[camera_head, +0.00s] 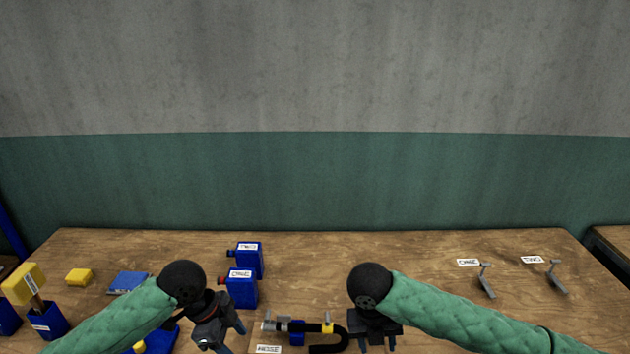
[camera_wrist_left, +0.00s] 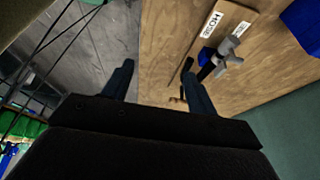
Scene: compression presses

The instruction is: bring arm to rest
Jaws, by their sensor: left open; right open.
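My left gripper (camera_head: 225,338) comes in from the left in the head view and hangs over the front part of the table. It is open with nothing between its fingers. In the left wrist view its two dark fingers (camera_wrist_left: 160,88) stand apart, with floor and table edge behind them. My right gripper (camera_head: 378,343) is over the table's front middle, close to a black curved hose (camera_head: 338,338). It is open; its fingertips are partly cut off by the lower picture edge. Whether it touches the hose cannot be told.
Two grey levers (camera_head: 486,281) with white labels are at right. A yellow block (camera_head: 79,277), a blue plate (camera_head: 128,283) and a blue holder (camera_head: 50,322) are at left. The wooden table's (camera_head: 400,250) back middle is clear.

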